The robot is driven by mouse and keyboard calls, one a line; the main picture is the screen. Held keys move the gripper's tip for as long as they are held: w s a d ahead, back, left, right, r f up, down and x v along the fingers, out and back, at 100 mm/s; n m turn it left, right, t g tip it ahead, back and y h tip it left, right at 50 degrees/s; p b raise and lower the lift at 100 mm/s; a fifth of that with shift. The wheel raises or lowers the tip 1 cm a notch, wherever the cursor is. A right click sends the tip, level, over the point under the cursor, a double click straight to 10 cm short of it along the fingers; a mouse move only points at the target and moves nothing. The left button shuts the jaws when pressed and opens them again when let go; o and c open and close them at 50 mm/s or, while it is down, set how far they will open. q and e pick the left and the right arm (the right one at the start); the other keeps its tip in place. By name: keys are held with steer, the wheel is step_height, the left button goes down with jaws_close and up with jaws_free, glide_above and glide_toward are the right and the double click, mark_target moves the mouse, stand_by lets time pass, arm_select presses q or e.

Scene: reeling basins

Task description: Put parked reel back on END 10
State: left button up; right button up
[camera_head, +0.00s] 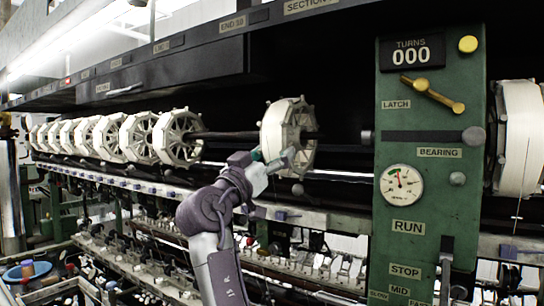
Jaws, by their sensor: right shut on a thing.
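A white spoked reel (278,128) stands apart from the others, around or in front of the dark horizontal shaft (235,135); I cannot tell whether it is seated on it. My right gripper (283,160) reaches up from below and is shut on the lower left rim of this reel. The fingertips are partly lost against the reel. A small plate that seems to read END 10 (232,23) is on the black rail above, left of the reel. My left gripper is not in view.
Several white reels (178,137) line the shaft to the left. A rail with machinery runs below.

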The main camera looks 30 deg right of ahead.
steer(key=shift+r, duration=0.1)
steer(key=o, duration=1.5)
steer(key=shift+c, duration=0.3)
steer(key=shift+a+f, duration=0.15)
steer(key=shift+f, duration=0.05)
steer(key=b+v, duration=0.8)
steer(key=v, duration=0.4)
steer(key=shift+s+a, duration=0.25)
steer(key=shift+a, duration=0.1)
